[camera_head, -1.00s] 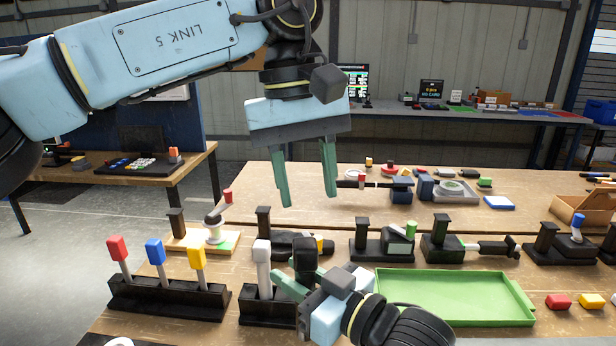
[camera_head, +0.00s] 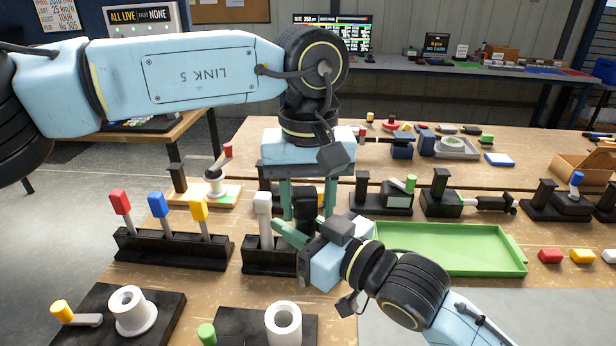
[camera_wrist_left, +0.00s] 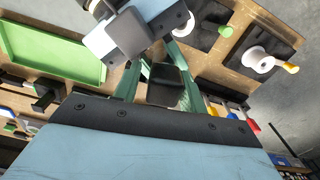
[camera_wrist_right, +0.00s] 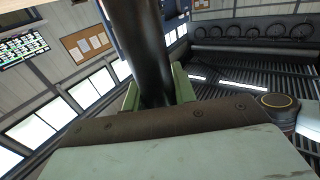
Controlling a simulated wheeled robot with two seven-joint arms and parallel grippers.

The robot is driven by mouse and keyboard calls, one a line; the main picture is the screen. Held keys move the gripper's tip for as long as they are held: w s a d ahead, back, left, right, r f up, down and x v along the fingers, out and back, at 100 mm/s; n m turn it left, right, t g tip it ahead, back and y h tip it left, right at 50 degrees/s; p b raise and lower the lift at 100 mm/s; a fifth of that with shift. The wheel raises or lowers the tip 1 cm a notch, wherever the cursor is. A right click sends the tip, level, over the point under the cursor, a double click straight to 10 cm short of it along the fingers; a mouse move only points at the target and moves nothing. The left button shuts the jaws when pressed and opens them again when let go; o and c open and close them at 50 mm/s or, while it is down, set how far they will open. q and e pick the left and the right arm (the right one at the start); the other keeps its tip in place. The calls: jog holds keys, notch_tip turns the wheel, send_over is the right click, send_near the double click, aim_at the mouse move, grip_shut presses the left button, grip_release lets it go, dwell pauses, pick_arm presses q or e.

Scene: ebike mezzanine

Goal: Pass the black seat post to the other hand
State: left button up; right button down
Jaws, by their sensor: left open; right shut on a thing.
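The black seat post (camera_head: 306,201) stands roughly upright in my right gripper (camera_head: 296,232), with its dark top showing above the green fingers. The right wrist view shows the post as a thick dark tube (camera_wrist_right: 142,45) between the fingers. My left gripper (camera_head: 308,208) points down from above, open, with a finger on either side of the post's top. The left wrist view shows the post's dark end (camera_wrist_left: 167,87) between the spread fingers. Whether they touch it I cannot tell. The post's lower part is hidden behind my right gripper in the head view.
A black rack with red, blue and yellow handles (camera_head: 180,250) stands at left. A black stand with a white handle (camera_head: 262,204) is close behind the grippers. A green tray (camera_head: 450,262) lies to the right. Black fixtures with white spools (camera_head: 132,308) are at the front.

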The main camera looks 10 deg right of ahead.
pick_arm(q)
jog(key=shift+f, duration=0.3)
jog(key=c, duration=0.9)
pick_arm(e)
jog(key=c, duration=1.1)
grip_release()
jog(key=shift+o, duration=0.2)
